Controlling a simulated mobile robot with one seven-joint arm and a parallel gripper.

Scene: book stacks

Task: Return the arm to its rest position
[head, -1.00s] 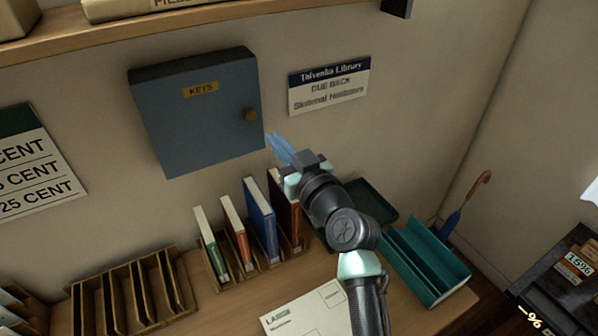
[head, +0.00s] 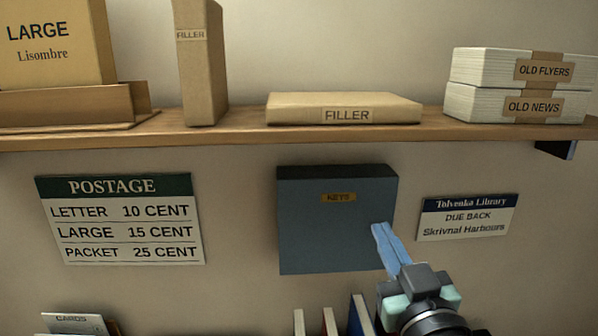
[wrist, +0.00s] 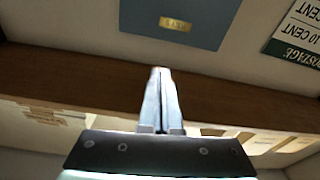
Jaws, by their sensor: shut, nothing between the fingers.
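My gripper (head: 382,232) has its blue fingers together and holds nothing. In the head view it is at the lower right, in front of the lower right part of the blue-grey KEYS cabinet (head: 325,235), covering the spot where its knob would show. The cabinet door looks closed. In the wrist view the fingers (wrist: 161,75) are shut and point toward the wooden shelf, with the cabinet (wrist: 185,18) beyond; that view is upside down. Most of my arm is below the head view's edge.
A wooden shelf (head: 240,135) runs above the cabinet. It bears a FILLER box (head: 345,106), an upright FILLER box (head: 201,75), a LARGE parcel (head: 60,60) and paper stacks (head: 500,85). A postage sign (head: 120,220) and a library sign (head: 468,216) hang alongside. Book tops (head: 330,322) show below.

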